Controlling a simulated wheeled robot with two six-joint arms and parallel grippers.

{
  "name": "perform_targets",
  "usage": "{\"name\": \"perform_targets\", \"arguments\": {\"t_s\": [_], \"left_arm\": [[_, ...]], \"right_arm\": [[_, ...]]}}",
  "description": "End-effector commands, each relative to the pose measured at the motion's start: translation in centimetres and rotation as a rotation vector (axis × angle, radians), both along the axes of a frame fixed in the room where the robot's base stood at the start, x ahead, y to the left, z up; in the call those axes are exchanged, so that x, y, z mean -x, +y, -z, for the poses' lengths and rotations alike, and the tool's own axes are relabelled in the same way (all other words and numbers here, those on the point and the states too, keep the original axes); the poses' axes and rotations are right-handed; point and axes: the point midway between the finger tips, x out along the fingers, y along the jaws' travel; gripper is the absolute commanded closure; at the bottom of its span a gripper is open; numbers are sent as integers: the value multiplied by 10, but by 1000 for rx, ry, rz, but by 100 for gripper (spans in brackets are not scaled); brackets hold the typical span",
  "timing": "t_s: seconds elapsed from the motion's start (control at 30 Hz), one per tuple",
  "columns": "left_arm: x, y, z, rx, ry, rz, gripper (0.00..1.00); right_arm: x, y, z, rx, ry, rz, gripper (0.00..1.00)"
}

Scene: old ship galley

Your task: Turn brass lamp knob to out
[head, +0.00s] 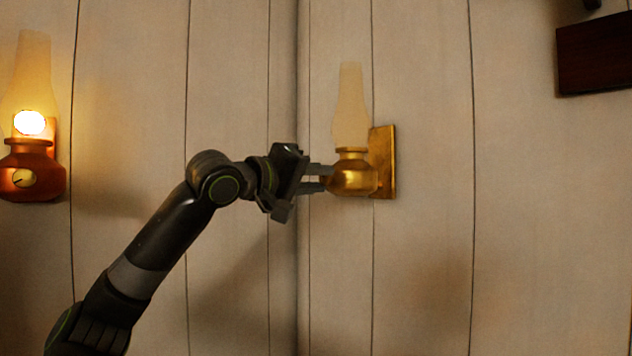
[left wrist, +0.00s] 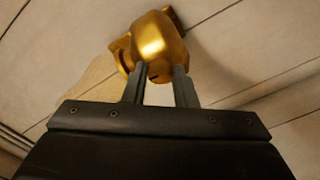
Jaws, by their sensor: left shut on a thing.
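The brass lamp (head: 352,178) is fixed to the wall right of the corner, with a tall glass chimney (head: 350,105) that shows no flame. Its brass body (left wrist: 162,42) fills the top of the left wrist view. My left gripper (head: 326,179) reaches it from the left, its fingers at the near side of the body. In the left wrist view the gripper's two fingers (left wrist: 159,76) are on either side of the knob and shut on it. The knob is mostly hidden, and a small dark mark shows between the fingertips. My right gripper is not in view.
A lit copper-coloured lamp (head: 32,168) with a pale knob (head: 23,178) hangs on the wall at far left. A dark wooden piece (head: 597,54) is at the upper right. The plank wall (head: 440,250) below and right of the brass lamp is clear.

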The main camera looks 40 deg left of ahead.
Motion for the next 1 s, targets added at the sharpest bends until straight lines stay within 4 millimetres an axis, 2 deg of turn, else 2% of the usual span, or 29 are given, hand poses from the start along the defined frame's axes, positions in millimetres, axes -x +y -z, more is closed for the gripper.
{"name": "perform_targets", "arguments": {"t_s": [0.13, 0.67, 0.7, 0.87, 1.0], "left_arm": [[0, 0, 0, 42, 4, -1, 98], [0, 0, 0, 66, 6, -1, 98], [0, 0, 0, 66, 6, -1, 72], [0, 0, 0, 65, 6, -1, 53], [0, 0, 0, 65, 6, -1, 53]], "right_arm": [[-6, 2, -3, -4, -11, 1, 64], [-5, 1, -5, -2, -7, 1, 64], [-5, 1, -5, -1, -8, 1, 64], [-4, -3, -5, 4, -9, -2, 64], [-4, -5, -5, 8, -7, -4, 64]]}}
